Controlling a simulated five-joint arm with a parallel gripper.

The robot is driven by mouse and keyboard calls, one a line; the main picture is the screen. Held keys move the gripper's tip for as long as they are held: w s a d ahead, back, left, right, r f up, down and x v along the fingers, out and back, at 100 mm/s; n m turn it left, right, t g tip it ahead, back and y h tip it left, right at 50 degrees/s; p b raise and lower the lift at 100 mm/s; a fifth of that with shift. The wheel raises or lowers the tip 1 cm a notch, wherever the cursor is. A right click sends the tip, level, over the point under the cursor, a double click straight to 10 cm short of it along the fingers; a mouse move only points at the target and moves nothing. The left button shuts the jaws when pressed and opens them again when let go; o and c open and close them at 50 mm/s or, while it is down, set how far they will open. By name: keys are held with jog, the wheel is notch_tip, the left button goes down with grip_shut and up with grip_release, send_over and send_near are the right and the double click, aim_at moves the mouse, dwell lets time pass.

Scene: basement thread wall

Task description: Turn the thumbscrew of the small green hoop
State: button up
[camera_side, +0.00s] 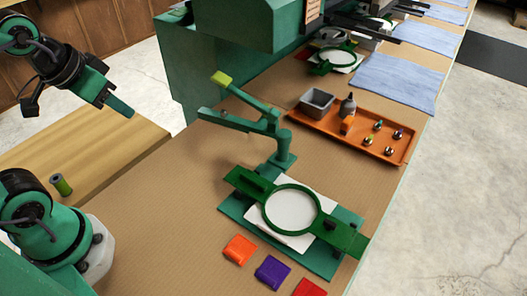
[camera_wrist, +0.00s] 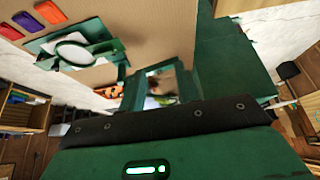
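A green hoop (camera_side: 318,212) with white cloth (camera_side: 292,206) inside lies on a green plate (camera_side: 233,214) on the tan table. It also shows in the wrist view (camera_wrist: 90,57). A small dark knob (camera_side: 331,224) sits at its right side; I cannot tell whether this is the thumbscrew. Another green hoop (camera_side: 337,67) lies farther back. My gripper (camera_side: 119,106) is raised at the upper left, well apart from both hoops. Its fingers overlap in the side view, so I cannot tell whether it is open or shut. I see nothing held in it.
A green post with a jointed arm (camera_side: 262,128) stands just behind the near hoop. An orange tray (camera_side: 378,150) with small items is behind it at right. Orange (camera_side: 239,250), purple (camera_side: 272,271) and red (camera_side: 309,288) blocks lie in front. A green machine (camera_side: 245,25) stands at the back.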

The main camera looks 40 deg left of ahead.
jog(key=w+d+m+g+h, duration=0.1)
jog(key=w+d+m+g, duration=0.2)
jog(key=w+d+m, duration=1.05)
jog(key=d+f+m+g, duration=0.1)
jog(key=d+f, duration=0.3)
jog(key=d, duration=0.5)
jog(key=w+d+f+m, duration=0.1)
jog(key=d+f, duration=0.3)
jog(key=d, duration=0.4)
jog(key=d+f+m+g+y, duration=0.1)
jog(key=d+f, duration=0.3)
jog(key=d, duration=0.5)
jog(key=shift+w+d+f+m+g, duration=0.2)
jog(key=shift+w+d+m+g, duration=0.15)
jog(key=shift+m, duration=0.4)
jog(key=shift+d+f, duration=0.1)
jog(key=shift+f, duration=0.1)
